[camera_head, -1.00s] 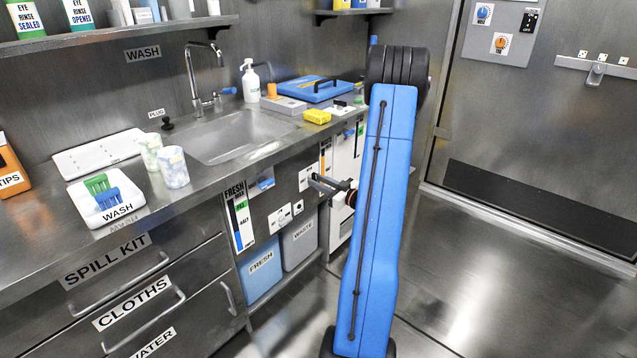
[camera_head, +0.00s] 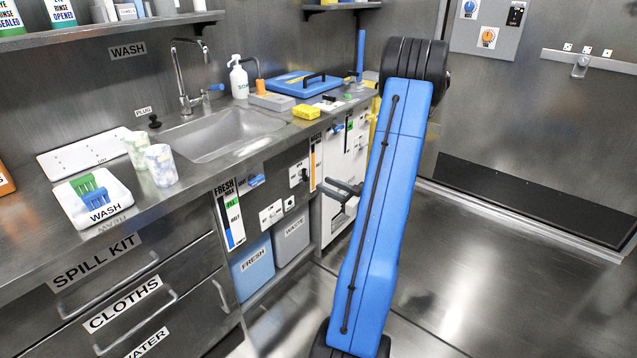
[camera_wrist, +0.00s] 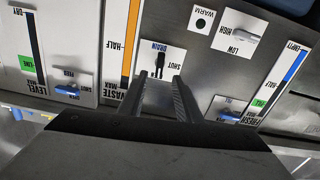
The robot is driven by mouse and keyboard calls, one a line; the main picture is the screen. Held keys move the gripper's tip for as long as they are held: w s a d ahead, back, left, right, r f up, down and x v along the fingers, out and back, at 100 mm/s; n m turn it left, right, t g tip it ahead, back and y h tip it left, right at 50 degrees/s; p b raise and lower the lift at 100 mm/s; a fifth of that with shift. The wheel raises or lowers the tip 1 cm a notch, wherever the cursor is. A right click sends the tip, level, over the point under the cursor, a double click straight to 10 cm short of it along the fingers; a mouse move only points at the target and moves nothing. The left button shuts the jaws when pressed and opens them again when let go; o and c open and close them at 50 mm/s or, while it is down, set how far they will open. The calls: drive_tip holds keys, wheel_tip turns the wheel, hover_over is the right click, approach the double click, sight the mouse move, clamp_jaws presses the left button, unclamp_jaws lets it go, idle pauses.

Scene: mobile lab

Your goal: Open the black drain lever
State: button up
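The black drain lever (camera_wrist: 160,64) sits on a white plate (camera_wrist: 152,53) marked DRAIN and SHUT, upside down in the wrist view. The lever runs nearly up and down in that picture. In the head view it is a small dark shape (camera_head: 305,175) on the grey cabinet front, left of the orange waste gauge. My gripper (camera_wrist: 160,80) is open and empty. Its two fingers point toward the plate, with the lever showing between and beyond the tips. In the head view my gripper (camera_head: 346,190) is right of the lever, apart from the cabinet front.
Waste gauge (camera_wrist: 130,45) is beside the drain plate. A HIGH/LOW lever (camera_wrist: 245,38) and blue-handled levers (camera_wrist: 229,117) are nearby. Below are the FRESH (camera_head: 253,267) and WASTE (camera_head: 291,236) tanks. The floor at right (camera_head: 480,260) is clear.

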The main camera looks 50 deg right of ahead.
drive_tip(key=s, duration=0.8)
drive_tip(key=shift+s+d, duration=0.2)
drive_tip(key=shift+d, duration=0.15)
